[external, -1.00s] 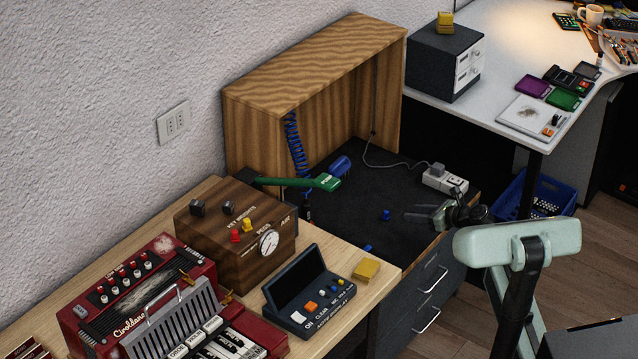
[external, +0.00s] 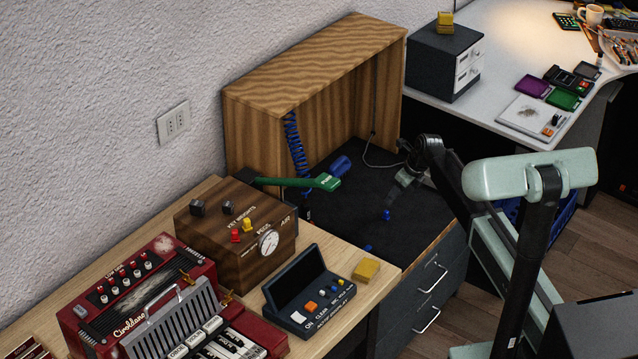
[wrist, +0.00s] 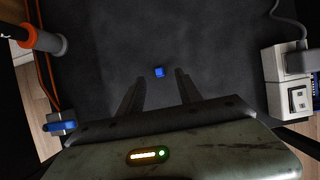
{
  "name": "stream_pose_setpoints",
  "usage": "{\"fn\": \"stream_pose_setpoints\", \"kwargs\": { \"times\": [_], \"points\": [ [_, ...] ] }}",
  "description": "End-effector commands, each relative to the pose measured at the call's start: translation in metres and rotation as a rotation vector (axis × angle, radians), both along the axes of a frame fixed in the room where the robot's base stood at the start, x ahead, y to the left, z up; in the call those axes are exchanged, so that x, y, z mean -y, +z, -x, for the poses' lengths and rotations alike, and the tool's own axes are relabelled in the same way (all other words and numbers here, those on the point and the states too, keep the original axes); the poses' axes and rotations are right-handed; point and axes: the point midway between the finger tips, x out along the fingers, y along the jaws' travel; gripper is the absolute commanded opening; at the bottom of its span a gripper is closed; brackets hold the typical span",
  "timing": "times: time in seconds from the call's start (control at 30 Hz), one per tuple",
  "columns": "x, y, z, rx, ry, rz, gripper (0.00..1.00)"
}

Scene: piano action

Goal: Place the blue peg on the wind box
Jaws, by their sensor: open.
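In the wrist view the peg (wrist: 159,72) lies between and near the tips of my two fingers. My gripper (external: 391,201) points down just above the peg, open and empty. I cannot tell the exact height of the fingertips over it. The wooden box with the gauge, which appears to be the wind box (external: 238,262), stands on the bench at left. A red peg (external: 235,236) and a yellow peg (external: 247,225) stand on its top.
A green-handled tool (external: 325,182) reaches over the mat from the left. A blue cylinder (external: 341,165) and a coiled blue hose (external: 294,140) are behind it. A power strip (wrist: 287,72) is at right in the wrist view. The mat around the peg is clear.

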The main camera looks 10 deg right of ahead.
Motion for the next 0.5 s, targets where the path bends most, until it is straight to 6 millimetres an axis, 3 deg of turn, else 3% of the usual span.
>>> {"fn": "stream_pose_setpoints", "kwargs": {
  "times": [0.17,0.4,0.5],
  "points": [
    [0.001,-0.002,-0.002,-0.014,-0.010,0.028,0.42],
    [-0.005,-0.029,-0.008,-0.012,-0.010,0.026,0.42],
    [-0.006,-0.026,-0.007,-0.011,-0.010,0.026,0.42]
  ]
}}
